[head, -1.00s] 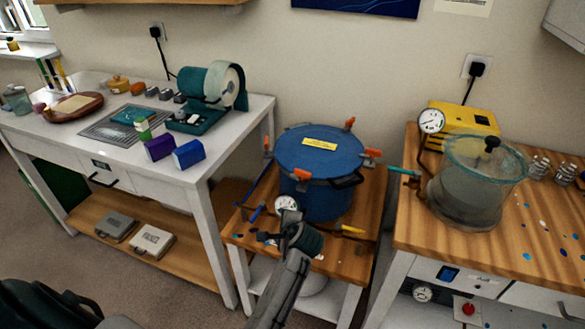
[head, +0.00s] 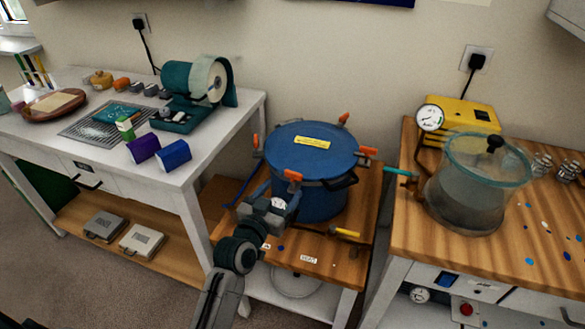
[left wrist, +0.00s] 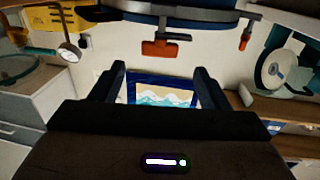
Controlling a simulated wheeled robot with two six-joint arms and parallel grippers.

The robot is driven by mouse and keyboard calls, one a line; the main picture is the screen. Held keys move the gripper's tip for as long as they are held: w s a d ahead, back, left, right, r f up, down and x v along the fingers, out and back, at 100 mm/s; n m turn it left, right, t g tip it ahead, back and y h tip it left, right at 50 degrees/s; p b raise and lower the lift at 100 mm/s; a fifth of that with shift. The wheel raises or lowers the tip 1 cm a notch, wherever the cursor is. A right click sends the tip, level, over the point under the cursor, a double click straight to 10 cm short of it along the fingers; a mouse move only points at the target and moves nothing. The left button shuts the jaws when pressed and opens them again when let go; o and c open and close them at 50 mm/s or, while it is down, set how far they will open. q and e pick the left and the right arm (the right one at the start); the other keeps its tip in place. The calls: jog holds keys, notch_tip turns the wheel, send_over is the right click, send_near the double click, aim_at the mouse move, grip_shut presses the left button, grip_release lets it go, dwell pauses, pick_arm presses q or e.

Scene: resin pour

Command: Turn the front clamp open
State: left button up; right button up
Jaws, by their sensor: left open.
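The blue lidded pot (head: 312,160) stands on a small wooden-topped stand and has orange-handled clamps around its rim. The front clamp (head: 293,176) is on the near side of the rim. My left gripper (head: 270,192) is close to the pot's near left side, just below and left of that clamp. In the left wrist view the picture appears upside down; the open fingers (left wrist: 160,78) have nothing between them. An orange clamp handle (left wrist: 166,48), apparently the front one, shows beyond the fingertips, apart from them. The left clamp (left wrist: 246,38) shows to its right. My right gripper is not in view.
A gauge is partly hidden behind my gripper. A yellow-handled valve (head: 346,232) sticks out at the pot's front right. A glass chamber (head: 470,185) and yellow pump (head: 460,115) stand on the right bench.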

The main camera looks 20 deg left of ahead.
aim_at(293, 176)
pick_arm(q)
jog(key=w, duration=0.3)
jog(key=w+d+p, duration=0.1)
jog(key=w, duration=0.4)
jog(key=shift+w+d+p, duration=0.2)
jog(key=shift+w+p, duration=0.1)
jog(key=shift+w, duration=0.1)
jog(key=shift+w+d, duration=0.1)
jog(key=shift+w, duration=0.4)
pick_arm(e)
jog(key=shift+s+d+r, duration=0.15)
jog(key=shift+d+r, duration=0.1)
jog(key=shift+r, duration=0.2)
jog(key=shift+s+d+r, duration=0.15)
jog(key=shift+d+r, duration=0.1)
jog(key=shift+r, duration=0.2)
